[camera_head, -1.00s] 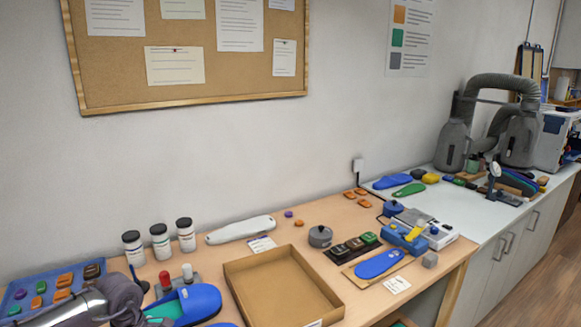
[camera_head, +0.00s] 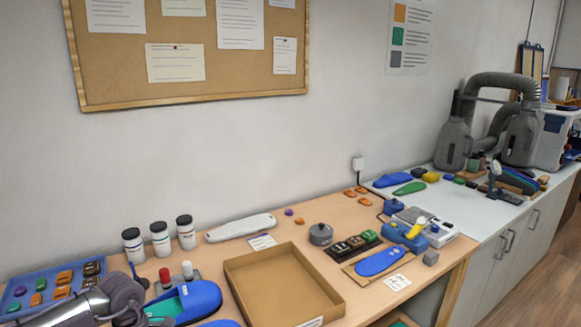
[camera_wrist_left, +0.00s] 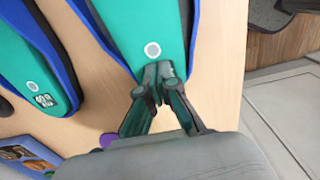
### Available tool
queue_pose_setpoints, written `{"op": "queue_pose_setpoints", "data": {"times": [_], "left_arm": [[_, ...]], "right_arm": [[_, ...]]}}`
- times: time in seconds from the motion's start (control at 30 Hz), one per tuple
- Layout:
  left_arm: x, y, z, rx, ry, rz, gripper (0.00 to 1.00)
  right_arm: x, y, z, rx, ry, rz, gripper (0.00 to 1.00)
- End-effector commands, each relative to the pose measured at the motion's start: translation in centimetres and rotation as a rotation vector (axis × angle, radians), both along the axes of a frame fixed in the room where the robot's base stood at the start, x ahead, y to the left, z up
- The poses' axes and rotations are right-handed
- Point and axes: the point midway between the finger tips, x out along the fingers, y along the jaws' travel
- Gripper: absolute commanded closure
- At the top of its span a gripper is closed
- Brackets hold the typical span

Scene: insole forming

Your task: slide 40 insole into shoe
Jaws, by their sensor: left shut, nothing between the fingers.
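A blue shoe (camera_head: 203,297) with a teal inside lies at the front left of the wooden table in the head view, partly cut off by the frame. In the left wrist view, a teal insole (camera_wrist_left: 135,22) with a white dot lies within a blue rim, its rounded end towards my gripper. A second teal insole (camera_wrist_left: 30,45) in a blue rim lies to its left, with a white dot and a small printed mark. My left gripper (camera_wrist_left: 160,72) is shut and empty, its tips over or against the first insole's rounded end; contact is unclear. My right gripper is not seen.
An open cardboard tray (camera_head: 235,285) stands right of the shoe. Small red and white knobs (camera_head: 187,270) stand behind the shoe. A blue parts tray (camera_head: 18,306) is at the far left. A blue insole (camera_head: 380,261) lies on a board at the right.

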Motion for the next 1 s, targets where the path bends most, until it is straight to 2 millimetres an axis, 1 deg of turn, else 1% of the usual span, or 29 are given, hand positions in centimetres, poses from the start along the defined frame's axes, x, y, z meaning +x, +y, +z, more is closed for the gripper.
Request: {"op": "queue_pose_setpoints", "data": {"times": [0.03, 0.23, 0.43, 1.0], "left_arm": [[0.0, -0.3, -0.2, -0.004, 0.001, -0.003, 1.00], [0.2, -0.5, -0.3, -0.004, 0.000, -0.003, 1.00], [0.2, -0.5, 0.0, -0.003, -0.001, -0.002, 1.00], [0.2, -0.5, 4.5, -0.003, -0.002, -0.001, 1.00]], "right_arm": [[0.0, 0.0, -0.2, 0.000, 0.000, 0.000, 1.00], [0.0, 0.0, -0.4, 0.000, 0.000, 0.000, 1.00], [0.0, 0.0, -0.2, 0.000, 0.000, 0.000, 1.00], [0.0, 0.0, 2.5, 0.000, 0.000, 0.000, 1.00]]}}
